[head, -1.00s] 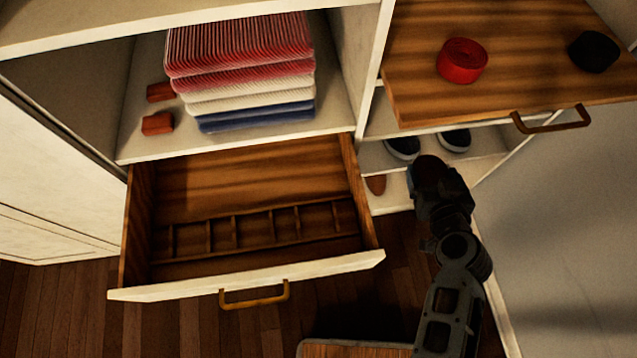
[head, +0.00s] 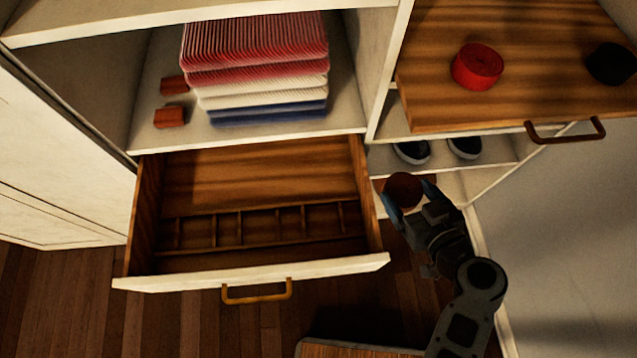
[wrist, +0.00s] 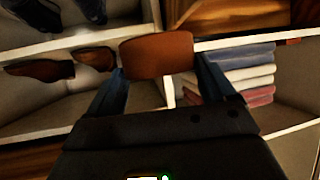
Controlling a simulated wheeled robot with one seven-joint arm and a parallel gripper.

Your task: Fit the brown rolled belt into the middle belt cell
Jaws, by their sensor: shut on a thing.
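The brown rolled belt (head: 404,190) is held between the fingertips of my gripper (head: 407,192), to the right of the open drawer. The belt also shows in the wrist view (wrist: 156,55), with a finger on each side of it. The open wooden drawer (head: 262,176) holds a row of belt cells (head: 258,225) split by thin dividers. The cells look empty. The middle cell lies within this row, to the left of my gripper in the head view. The belt is apart from the drawer.
A red rolled belt (head: 477,67) and a black roll (head: 611,64) lie on a wooden pull-out shelf (head: 520,110) at upper right. Folded laundry (head: 258,70) and two small reddish-brown blocks sit above the drawer. Shoes (head: 465,147) stand on the shelf behind my gripper.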

